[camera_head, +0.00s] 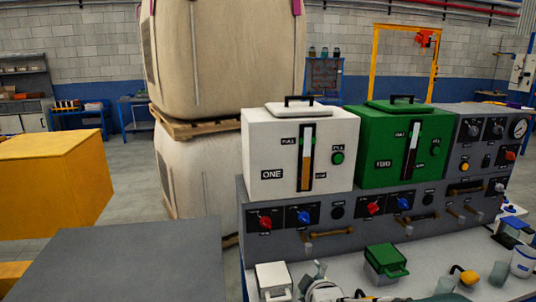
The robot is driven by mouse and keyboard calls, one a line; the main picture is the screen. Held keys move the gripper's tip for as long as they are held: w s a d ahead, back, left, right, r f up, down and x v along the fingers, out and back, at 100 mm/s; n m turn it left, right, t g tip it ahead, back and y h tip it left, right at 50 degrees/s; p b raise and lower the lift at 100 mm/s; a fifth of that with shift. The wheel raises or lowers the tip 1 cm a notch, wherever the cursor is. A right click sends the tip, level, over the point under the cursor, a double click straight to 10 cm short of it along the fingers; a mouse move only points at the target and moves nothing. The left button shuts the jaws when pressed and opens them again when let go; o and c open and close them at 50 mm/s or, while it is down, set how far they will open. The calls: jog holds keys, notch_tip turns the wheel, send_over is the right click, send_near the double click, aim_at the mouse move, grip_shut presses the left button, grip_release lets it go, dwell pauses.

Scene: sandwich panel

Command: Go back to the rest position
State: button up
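I cannot make out my gripper in this view. A pale rounded thing (324,291) is cut off by the bottom edge, and I cannot tell what it is. The grey panel bench (290,241) carries a white box marked ONE (270,153) and a green box (375,150), both upright with their lids on. Red and blue knobs and brass-coloured handles line the panel front.
A white worktop (420,262) holds a small white box (273,280), a small green box (385,262) and a white cup (522,262). A yellow block (50,180) and a grey surface (140,262) are at left. Large stacked sacks (225,60) stand behind.

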jog(key=s+d+r+m+g, duration=0.2)
jog(key=s+m, duration=0.2)
jog(key=s, duration=0.4)
jog(key=s+d+r+m+g+h, duration=0.1)
jog(key=s+d+r+m+g, duration=0.1)
jog(key=s, duration=0.6)
jog(key=s+d+r+m+g, duration=0.1)
jog(key=s+r+m+g, duration=0.1)
jog(key=s+m, duration=0.4)
jog(key=shift+s+d+g+h, duration=0.3)
jog(key=shift+s+d+g, duration=0.1)
jog(key=shift+s+g, duration=0.4)
dwell(1.0)
